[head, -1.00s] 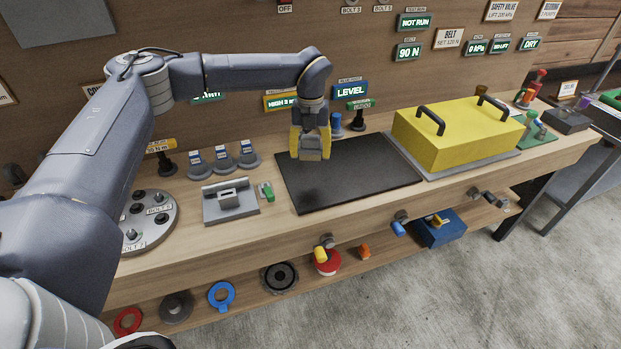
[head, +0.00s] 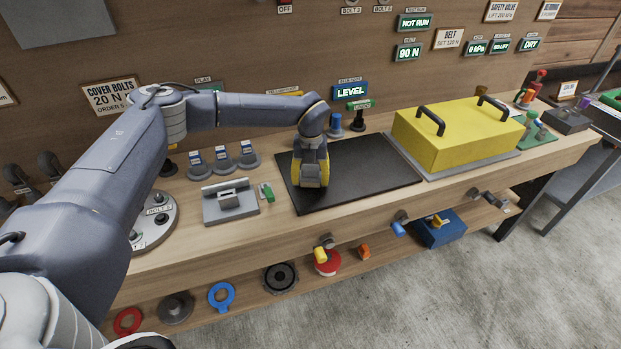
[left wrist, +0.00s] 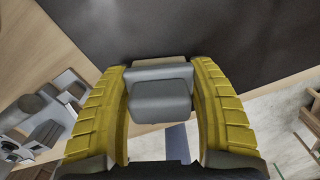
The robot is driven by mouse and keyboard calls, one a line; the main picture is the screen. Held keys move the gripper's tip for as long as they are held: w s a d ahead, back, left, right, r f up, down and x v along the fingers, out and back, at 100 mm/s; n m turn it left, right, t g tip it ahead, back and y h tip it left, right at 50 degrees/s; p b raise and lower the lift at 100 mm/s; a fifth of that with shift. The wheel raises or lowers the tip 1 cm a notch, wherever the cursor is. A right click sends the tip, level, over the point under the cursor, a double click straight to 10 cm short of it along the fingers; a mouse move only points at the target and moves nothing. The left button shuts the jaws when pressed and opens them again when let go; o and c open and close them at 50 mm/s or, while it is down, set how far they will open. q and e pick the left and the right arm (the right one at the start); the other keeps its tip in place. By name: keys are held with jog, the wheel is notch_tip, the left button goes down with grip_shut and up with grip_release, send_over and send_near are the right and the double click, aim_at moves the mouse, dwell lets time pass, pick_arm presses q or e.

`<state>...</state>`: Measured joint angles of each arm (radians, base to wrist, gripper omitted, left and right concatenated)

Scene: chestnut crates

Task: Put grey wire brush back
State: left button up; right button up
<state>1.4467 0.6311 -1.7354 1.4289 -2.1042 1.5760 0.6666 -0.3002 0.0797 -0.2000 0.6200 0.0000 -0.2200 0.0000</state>
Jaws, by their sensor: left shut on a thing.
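My left gripper (head: 311,180) is over the left part of the black mat (head: 370,172), with its yellow finger pads around a grey blocky thing. The left wrist view shows this grey piece, which I take for the grey wire brush (left wrist: 160,98), held between the two pads of the gripper (left wrist: 160,76). Its bristles cannot be made out. The dark mat (left wrist: 240,35) lies beyond it in that view. In the head view the gripper hides most of the brush, and I cannot tell whether it touches the mat. My right gripper is not in view.
A grey bracket (head: 230,207) and a small green piece (head: 266,192) stand left of the mat. The yellow cover box (head: 458,135) stands to its right. Blue (head: 335,125) and green-topped (head: 358,118) knobs stand behind it. The mat's right part is clear.

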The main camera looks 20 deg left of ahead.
aim_at(310, 167)
pick_arm(q)
jog(key=shift+f, duration=0.25)
jog(key=o, duration=1.5)
jog(key=shift+c, duration=0.2)
jog(key=shift+r, duration=0.1)
notch_tip(310, 167, up, 12)
jog(key=shift+r, duration=0.1)
